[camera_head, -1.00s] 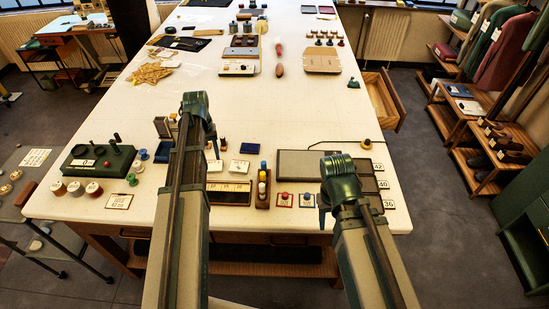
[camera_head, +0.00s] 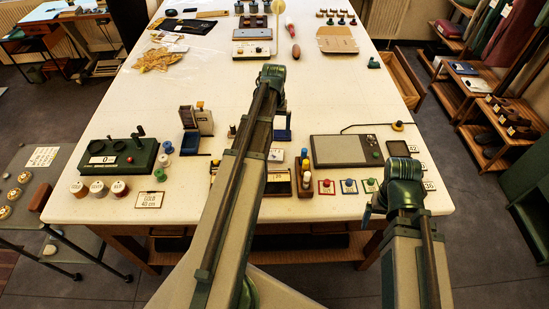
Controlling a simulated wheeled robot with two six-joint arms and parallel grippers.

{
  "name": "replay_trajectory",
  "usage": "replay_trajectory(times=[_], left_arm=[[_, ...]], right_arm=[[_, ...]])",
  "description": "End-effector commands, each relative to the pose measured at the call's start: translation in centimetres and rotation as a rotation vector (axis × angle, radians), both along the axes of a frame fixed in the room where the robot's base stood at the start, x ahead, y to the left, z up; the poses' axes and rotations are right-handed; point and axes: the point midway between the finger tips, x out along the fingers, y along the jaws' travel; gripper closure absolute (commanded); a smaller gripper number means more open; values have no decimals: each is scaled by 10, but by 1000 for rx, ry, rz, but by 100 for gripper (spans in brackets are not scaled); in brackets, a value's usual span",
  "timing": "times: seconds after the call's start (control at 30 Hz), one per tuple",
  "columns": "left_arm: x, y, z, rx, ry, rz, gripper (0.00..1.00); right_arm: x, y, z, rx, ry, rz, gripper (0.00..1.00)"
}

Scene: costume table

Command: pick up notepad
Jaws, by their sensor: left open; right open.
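I cannot surely tell which thing is the notepad. A small white lettered card (camera_head: 149,200) lies flat near the table's front left. A flat blue item with a pale top (camera_head: 463,68) lies on the shelf at the right. My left gripper (camera_head: 282,132) hangs over the middle of the table behind the small goods, its fingers small and partly hidden by my arm. My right gripper (camera_head: 369,212) is at the front right edge of the table, largely hidden behind its wrist. Both are open, and I see nothing held in either.
The white table (camera_head: 350,95) has free room in its middle. An open drawer (camera_head: 405,75) juts out at right.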

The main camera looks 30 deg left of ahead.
Motion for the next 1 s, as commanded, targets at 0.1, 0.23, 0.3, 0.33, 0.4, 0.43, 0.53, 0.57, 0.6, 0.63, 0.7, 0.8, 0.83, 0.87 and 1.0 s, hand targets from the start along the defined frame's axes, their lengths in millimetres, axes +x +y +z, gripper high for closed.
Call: replay_trajectory(times=[0.1, 0.23, 0.3, 0.33, 0.4, 0.43, 0.53, 0.57, 0.6, 0.63, 0.7, 0.8, 0.83, 0.87, 1.0], left_arm=[[0, 0, -25, 0, 0, 0, 0], [0, 0, -44, 0, 0, 0, 0], [0, 0, -54, 0, 0, 0, 0], [0, 0, -58, 0, 0, 0, 0], [0, 0, -64, 0, 0, 0, 0], [0, 0, -65, 0, 0, 0, 0], [0, 0, -67, 0, 0, 0, 0], [0, 0, -66, 0, 0, 0, 0], [0, 0, -65, 0, 0, 0, 0], [0, 0, -65, 0, 0, 0, 0], [0, 0, -67, 0, 0, 0, 0], [0, 0, -73, 0, 0, 0, 0], [0, 0, -76, 0, 0, 0, 0], [0, 0, -79, 0, 0, 0, 0], [-1, 0, -97, 0, 0, 0, 0]], right_arm=[[0, 0, -25, -1, 0, 3, 14], [0, 0, -44, -1, 0, 7, 14], [0, 0, -54, -1, 0, 7, 14], [0, 0, -58, -1, 0, 7, 14], [0, 0, -64, -1, 0, 6, 14], [0, 0, -65, -1, 0, 6, 14], [0, 0, -66, -1, 0, 6, 14], [0, 0, -66, -1, 0, 6, 14], [0, 0, -65, -1, 0, 6, 14], [0, 0, -65, -1, 0, 6, 14], [0, 0, -67, -1, 0, 6, 14], [0, 0, -73, -1, 0, 5, 14], [0, 0, -76, -1, 0, 5, 14], [0, 0, -79, -1, 0, 5, 14], [0, 0, -97, -1, 0, 5, 14]])
